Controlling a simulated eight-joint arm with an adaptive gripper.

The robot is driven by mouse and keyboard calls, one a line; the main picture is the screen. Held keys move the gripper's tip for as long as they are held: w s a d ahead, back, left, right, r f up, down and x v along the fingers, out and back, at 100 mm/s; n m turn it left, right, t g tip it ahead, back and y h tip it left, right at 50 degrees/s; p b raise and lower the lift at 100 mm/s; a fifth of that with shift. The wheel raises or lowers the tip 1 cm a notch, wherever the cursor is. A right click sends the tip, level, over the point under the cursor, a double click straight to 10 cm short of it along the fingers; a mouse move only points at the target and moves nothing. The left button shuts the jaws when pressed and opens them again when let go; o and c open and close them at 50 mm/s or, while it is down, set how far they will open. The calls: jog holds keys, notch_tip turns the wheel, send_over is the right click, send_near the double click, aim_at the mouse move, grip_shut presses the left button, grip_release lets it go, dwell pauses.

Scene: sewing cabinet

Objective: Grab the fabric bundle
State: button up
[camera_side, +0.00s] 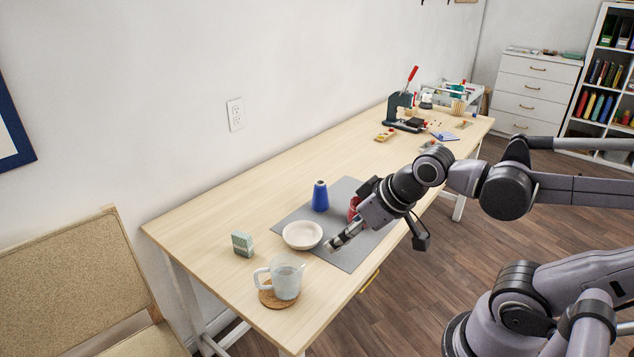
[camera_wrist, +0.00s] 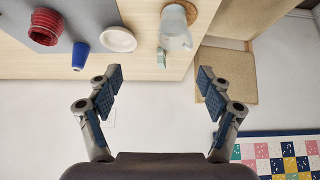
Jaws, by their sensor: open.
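The likely fabric bundle is a small green patterned block (camera_side: 242,243) standing on the wooden table, left of the bowl and behind the mug. In the wrist view it shows as a small green piece (camera_wrist: 161,58) near the table's edge, beyond and between my fingertips. My gripper (camera_side: 336,242) hangs over the grey mat, just right of the bowl and well to the right of the bundle. In the wrist view my gripper (camera_wrist: 159,84) has its two fingers wide apart with nothing between them.
A white bowl (camera_side: 302,235) stands between my gripper and the bundle. A glass mug (camera_side: 286,279) sits on a round coaster (camera_side: 278,298) in front. A blue cone (camera_side: 320,197) and a red object (camera_side: 353,207), partly hidden by my arm, stand on the grey mat (camera_side: 345,258).

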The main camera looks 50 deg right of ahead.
jog(key=w+r+m+g, duration=0.2)
jog(key=w+r+m, duration=0.15)
jog(key=w, duration=0.35)
jog(key=m+g+h, duration=0.4)
jog(key=m, duration=0.8)
send_over(239, 236)
jog(key=a, duration=0.3)
notch_tip(239, 236, down, 14)
jog(key=x, duration=1)
jog(key=shift+s+d, duration=0.3)
jog(key=shift+s, duration=0.1)
jog(key=c, duration=1)
